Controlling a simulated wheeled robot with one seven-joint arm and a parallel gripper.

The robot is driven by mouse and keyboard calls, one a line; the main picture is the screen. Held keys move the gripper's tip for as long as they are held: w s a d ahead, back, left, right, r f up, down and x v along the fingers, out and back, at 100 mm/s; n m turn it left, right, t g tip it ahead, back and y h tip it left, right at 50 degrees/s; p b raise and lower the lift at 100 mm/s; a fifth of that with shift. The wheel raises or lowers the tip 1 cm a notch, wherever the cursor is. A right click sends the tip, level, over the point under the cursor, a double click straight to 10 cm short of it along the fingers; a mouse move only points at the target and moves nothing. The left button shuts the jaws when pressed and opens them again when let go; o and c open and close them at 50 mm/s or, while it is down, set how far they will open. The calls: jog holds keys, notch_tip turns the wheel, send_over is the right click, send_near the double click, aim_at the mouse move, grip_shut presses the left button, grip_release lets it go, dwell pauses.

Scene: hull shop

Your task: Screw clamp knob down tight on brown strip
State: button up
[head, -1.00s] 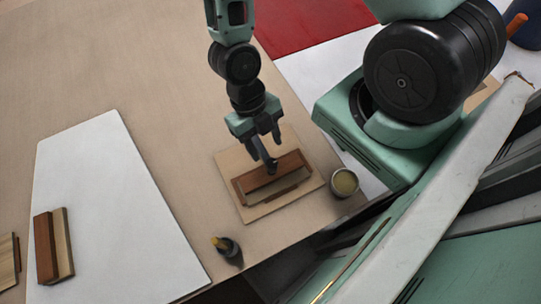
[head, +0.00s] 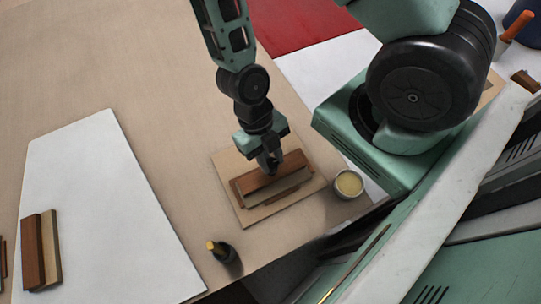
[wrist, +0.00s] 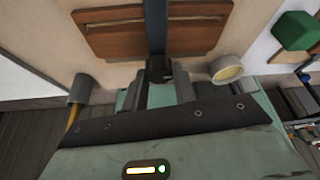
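The brown strip (head: 290,165) lies on a square tan board (head: 245,214) near the table's front edge. In the wrist view the brown strip (wrist: 112,38) runs across the top, with a dark blue-grey clamp bar (wrist: 155,22) crossing it. The black clamp knob (wrist: 159,69) sits at the near end of that bar. My gripper (head: 267,164) is low over the strip and hides most of the clamp in the head view. In the wrist view my gripper (wrist: 160,84) has one finger on each side of the knob, apparently with narrow gaps; contact is not clear.
A pot of pale yellow stuff (head: 348,184) stands right of the board. A white sheet (head: 105,210) with brown and tan strips (head: 41,250) lies left. The table behind the board is clear.

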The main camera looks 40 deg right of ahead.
jog(key=shift+c, duration=0.6)
